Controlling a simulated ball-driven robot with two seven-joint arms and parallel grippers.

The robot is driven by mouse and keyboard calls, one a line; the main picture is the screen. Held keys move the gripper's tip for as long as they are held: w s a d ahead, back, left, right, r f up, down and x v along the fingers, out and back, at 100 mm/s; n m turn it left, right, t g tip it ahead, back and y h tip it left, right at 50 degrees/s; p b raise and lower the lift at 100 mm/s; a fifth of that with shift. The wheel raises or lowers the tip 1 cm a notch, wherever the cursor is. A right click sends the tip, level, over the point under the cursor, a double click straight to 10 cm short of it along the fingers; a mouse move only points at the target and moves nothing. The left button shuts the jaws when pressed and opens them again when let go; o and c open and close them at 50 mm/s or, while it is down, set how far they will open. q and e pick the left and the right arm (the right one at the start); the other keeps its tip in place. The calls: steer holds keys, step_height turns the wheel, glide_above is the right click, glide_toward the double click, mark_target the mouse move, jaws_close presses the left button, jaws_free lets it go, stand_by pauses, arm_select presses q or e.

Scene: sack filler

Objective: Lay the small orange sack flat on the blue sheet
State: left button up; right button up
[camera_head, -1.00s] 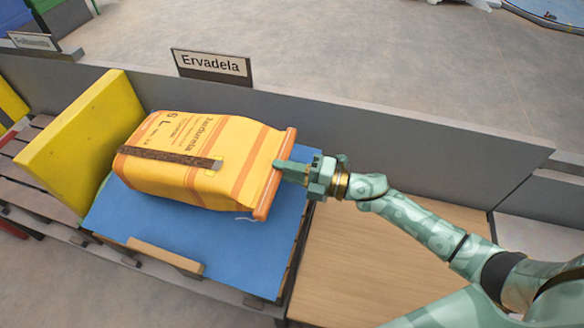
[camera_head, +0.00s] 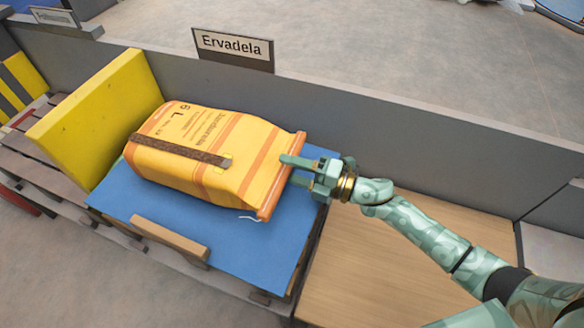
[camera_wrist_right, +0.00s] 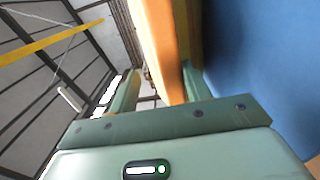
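The orange sack (camera_head: 205,150), with dark lettering and a brown strap, lies flat on the blue sheet (camera_head: 240,245). Its far-left end is close to a yellow block, and its folded orange edge faces right. My right gripper (camera_head: 291,170) is at that right edge, with its fingers spread apart. In the right wrist view the gripper (camera_wrist_right: 158,90) has the sack's orange edge (camera_wrist_right: 160,40) between its fingers, nearer the right finger, with a gap on the left. Whether the right finger touches is unclear. The blue sheet (camera_wrist_right: 265,70) fills the right side there. My left gripper is out of view.
A yellow block (camera_head: 100,105) stands upright at the sheet's left end. A wooden strip (camera_head: 170,238) lies along the sheet's front edge. A grey wall with an "Ervadela" sign (camera_head: 233,46) runs behind. A bare wooden surface (camera_head: 385,260) lies to the right.

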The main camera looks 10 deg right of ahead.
steer(key=shift+f, duration=0.1)
steer(key=p+v, duration=0.1)
steer(key=v, duration=1.5)
steer(key=shift+s, duration=0.2)
